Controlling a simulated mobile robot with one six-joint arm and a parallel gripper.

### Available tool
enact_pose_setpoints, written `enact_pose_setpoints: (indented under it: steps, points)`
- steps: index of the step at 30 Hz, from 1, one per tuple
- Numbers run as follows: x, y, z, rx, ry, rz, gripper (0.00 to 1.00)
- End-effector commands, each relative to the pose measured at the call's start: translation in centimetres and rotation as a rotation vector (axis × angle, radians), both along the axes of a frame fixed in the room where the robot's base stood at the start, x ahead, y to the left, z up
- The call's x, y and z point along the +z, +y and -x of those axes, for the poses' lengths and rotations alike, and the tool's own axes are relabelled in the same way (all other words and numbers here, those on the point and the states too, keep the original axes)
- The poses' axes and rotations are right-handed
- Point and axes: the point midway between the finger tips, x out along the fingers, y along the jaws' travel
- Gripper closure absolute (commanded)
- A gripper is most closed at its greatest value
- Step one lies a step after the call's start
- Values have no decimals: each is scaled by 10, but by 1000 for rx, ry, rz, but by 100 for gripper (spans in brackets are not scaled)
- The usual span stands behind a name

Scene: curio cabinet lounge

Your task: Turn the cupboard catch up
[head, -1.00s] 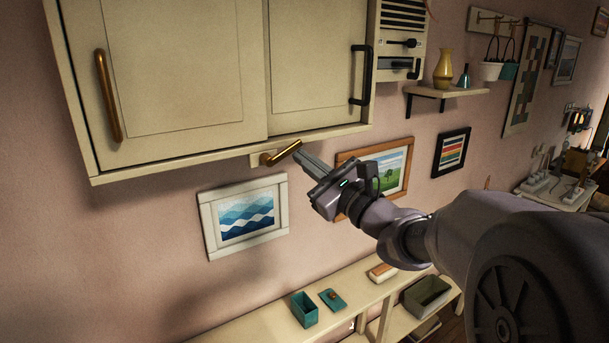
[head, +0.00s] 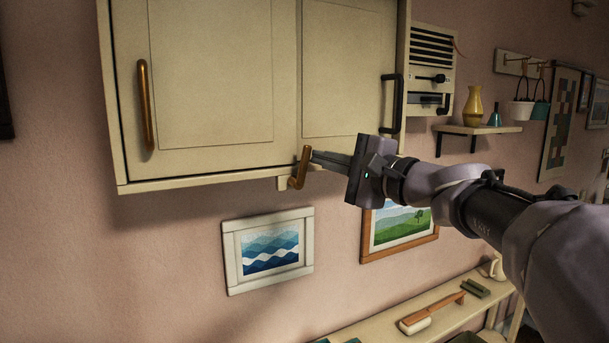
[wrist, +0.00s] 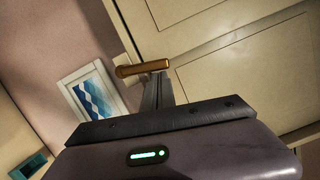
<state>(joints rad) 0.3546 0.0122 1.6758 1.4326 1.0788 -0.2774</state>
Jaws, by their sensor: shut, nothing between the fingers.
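The cupboard (head: 215,75) hangs on the pink wall, its cream doors shut. The brass catch (head: 300,168) sits at its bottom edge, below where the doors meet. Its lever points nearly straight up in the head view. The catch also shows in the wrist view (wrist: 142,68), just beyond my fingertips. My gripper (head: 315,156) is shut and empty, its fingertips at the right side of the lever, touching or very close to it. My gripper also shows in the wrist view (wrist: 158,78).
A brass handle (head: 146,105) and a black handle (head: 391,103) stand out from the doors. A wave picture (head: 228,262) and a landscape picture (head: 402,225) hang below. A small shelf (head: 478,129) holds vases at right. A low shelf (head: 380,325) runs beneath.

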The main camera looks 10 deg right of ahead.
Motion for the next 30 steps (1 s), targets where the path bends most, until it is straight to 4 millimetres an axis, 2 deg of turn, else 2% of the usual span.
enact_pose_setpoints:
  steps: [12,30]
  points:
    - [6,11,3,1,-62,189,100]
    - [8,12,4,0,-73,224,100]
